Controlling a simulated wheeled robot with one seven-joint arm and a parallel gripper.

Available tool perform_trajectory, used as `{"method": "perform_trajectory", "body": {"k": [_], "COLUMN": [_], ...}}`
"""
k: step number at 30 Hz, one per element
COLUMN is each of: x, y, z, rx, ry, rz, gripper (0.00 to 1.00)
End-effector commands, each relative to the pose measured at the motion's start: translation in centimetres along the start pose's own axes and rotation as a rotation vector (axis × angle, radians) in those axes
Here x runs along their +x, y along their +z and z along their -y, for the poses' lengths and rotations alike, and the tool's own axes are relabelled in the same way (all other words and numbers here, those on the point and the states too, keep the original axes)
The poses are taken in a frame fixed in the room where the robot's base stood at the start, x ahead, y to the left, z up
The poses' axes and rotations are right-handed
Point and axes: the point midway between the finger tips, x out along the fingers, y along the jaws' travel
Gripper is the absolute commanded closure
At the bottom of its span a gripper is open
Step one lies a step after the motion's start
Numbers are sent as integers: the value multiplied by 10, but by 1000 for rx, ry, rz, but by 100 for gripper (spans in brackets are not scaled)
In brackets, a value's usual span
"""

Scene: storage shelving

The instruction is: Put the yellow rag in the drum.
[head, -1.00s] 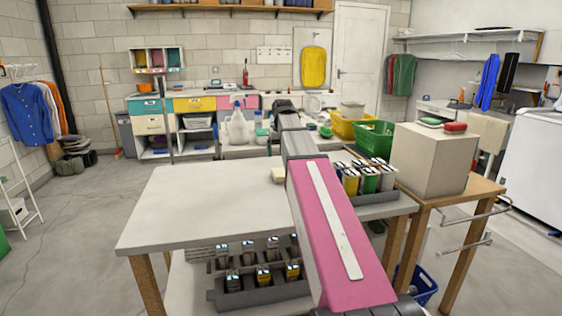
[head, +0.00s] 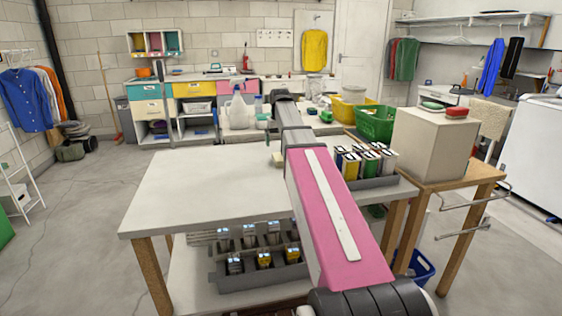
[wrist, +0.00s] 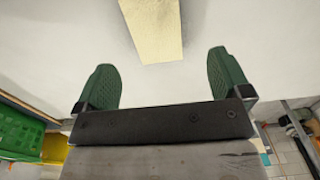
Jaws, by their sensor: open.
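A pale yellow block-like piece, perhaps the folded yellow rag (wrist: 155,28), lies on the white table top. In the head view the same pale piece (head: 279,158) is small and partly hidden by my arm. My gripper (wrist: 162,62) is open and empty, its two green fingers spread wide. In the wrist view the near end of the pale piece shows between and just beyond the fingertips; contact cannot be told. In the head view my gripper (head: 273,146) is mostly hidden behind my arm. I cannot pick out the drum with certainty.
The white table (head: 190,190) is clear on its left. A rack of cartons (head: 367,165) stands at its right, beside a large beige box (head: 432,148). A green crate (head: 375,124) and yellow crate (head: 347,113) stand behind. Small boxes (head: 250,260) fill the lower shelf.

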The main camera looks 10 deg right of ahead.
Motion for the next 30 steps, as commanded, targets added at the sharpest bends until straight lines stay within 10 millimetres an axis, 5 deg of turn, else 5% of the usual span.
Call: {"method": "perform_trajectory", "body": {"k": [21,30], "x": [74,79], "y": [2,1], "z": [-4,-4], "rx": [0,0], "ry": [0,0], "rz": [0,-1], "gripper": [4,4]}}
